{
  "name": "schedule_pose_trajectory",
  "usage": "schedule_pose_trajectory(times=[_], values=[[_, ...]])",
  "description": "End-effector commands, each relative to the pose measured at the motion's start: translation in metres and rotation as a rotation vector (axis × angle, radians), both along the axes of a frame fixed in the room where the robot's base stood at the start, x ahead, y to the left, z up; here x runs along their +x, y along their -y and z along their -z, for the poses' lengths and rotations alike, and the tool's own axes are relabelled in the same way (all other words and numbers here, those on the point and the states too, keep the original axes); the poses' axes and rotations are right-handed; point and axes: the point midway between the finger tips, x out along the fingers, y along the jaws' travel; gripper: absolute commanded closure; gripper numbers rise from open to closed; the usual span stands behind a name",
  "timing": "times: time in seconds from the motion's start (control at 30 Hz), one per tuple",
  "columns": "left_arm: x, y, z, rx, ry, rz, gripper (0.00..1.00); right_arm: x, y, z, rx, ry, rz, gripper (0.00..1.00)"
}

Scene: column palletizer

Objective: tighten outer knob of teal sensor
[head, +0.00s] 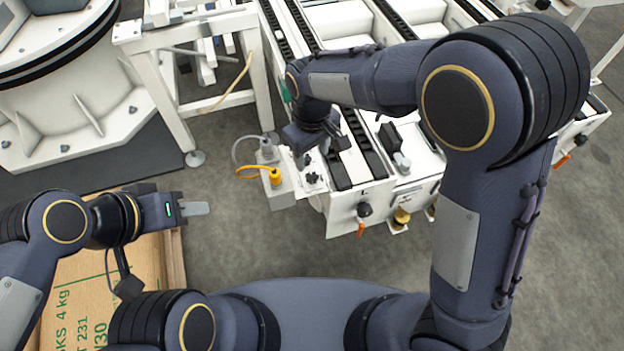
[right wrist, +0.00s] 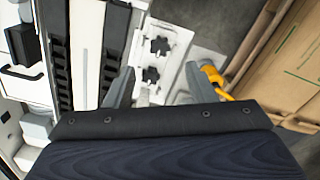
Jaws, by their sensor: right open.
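Two black star-shaped knobs sit on a white bracket in the right wrist view: one farther off (right wrist: 160,45), one nearer (right wrist: 151,76). In the head view one black knob (head: 312,178) shows just below my right gripper (head: 315,152). My right gripper is open, its fingers (right wrist: 157,72) on either side of the nearer knob's line; contact cannot be told. A small teal part (head: 285,92) shows beside my right arm; I cannot tell whether it is the sensor. My left gripper (head: 196,209) is away at the left, over the floor beside a carton; its jaw gap is unclear.
A yellow angled plug with cable (head: 274,176) and a grey connector (head: 267,149) stand on a white block left of the knobs. The white conveyor frame (head: 345,212) lies to the right. A carton (head: 85,290) is at lower left. Grey floor is clear between.

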Motion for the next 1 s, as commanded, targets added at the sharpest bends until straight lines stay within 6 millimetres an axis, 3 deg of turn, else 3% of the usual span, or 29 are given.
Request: schedule_pose_trajectory(times=[0.5,0.87,1.0], values=[[0.000,0.000,0.020,0.000,0.000,0.000,0.64,0.000,0.000,0.071,-0.004,-0.002,-0.002,0.50],[0.000,0.000,0.021,0.000,0.000,0.000,0.64,0.000,0.000,0.078,-0.003,0.000,-0.002,0.50],[0.000,0.000,0.021,0.000,0.000,0.000,0.64,0.000,0.000,0.077,-0.003,0.000,-0.002,0.64]])
